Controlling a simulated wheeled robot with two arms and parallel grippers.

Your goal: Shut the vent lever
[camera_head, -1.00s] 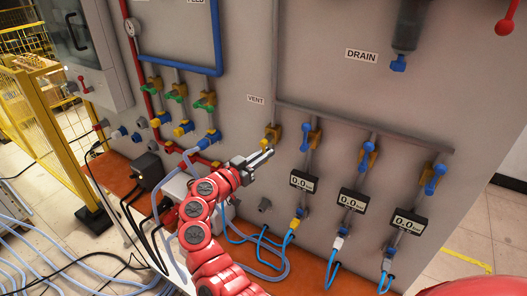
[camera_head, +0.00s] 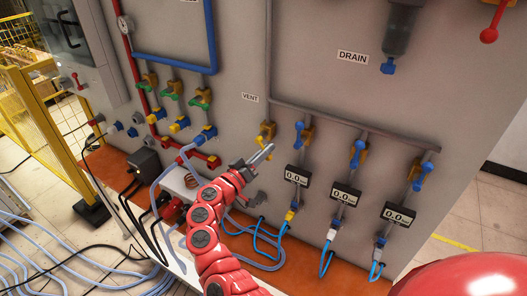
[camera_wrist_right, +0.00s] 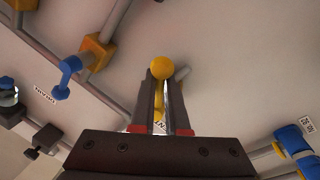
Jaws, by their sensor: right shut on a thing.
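The yellow vent lever (camera_head: 266,131) is on the grey panel, below and right of the VENT label (camera_head: 250,97). In the right wrist view its round yellow knob (camera_wrist_right: 162,68) shows at the fingertips, with part of the yellow stem between the fingers. My right gripper (camera_head: 266,150) reaches up to the lever from below, and it also shows in the right wrist view (camera_wrist_right: 164,85). It is shut on the lever. The fingers hide part of the stem. My left gripper is not in view.
Blue-handled valves (camera_head: 357,153) and black digital gauges (camera_head: 345,194) stand close on the right. Green-handled valves (camera_head: 173,90) are to the left. Blue hoses (camera_head: 262,233) hang below. A DRAIN label (camera_head: 352,57) is above right, with bare panel around it.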

